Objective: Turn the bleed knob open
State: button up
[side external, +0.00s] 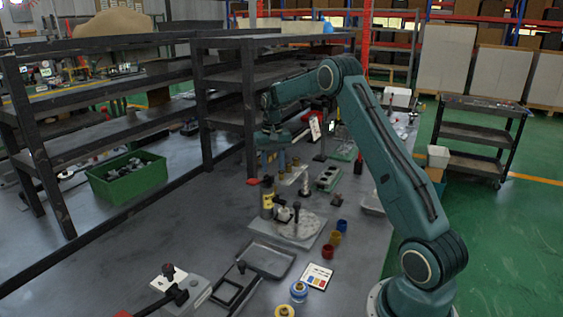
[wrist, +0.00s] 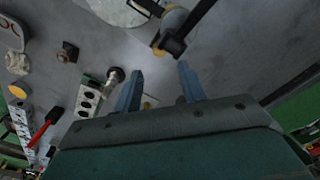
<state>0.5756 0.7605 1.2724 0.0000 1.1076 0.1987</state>
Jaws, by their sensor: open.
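My gripper (side external: 272,150) hangs above the bench in the side external view. In the wrist view my gripper (wrist: 160,78) has its two blue fingers apart, with nothing held between them. A yellow-and-black upright fitting (side external: 267,200) stands on the bench below and nearer the camera. Beside it a grey plate (side external: 312,228) carries dark upright stems. A dark round-headed knob (wrist: 114,76) is left of the fingers in the wrist view. I cannot tell which part is the bleed knob.
A black shelf rack (side external: 225,100) stands close behind my gripper. A green bin (side external: 127,177) is at left. A grey tray (side external: 268,258), small coloured cups (side external: 334,238) and a colour card (side external: 317,276) occupy the front. Bare bench lies left of the yellow-and-black fitting.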

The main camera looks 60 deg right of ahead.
notch_tip(320, 180, up, 7)
dwell(0.3)
jog(key=shift+f, duration=0.1)
dwell(0.4)
jog(key=m, duration=0.9)
jog(key=shift+s+a, duration=0.15)
jog(key=shift+a, duration=0.1)
jog(key=shift+f, duration=0.1)
notch_tip(320, 180, down, 14)
jog(key=shift+r, duration=0.15)
dwell(0.4)
grip_shut()
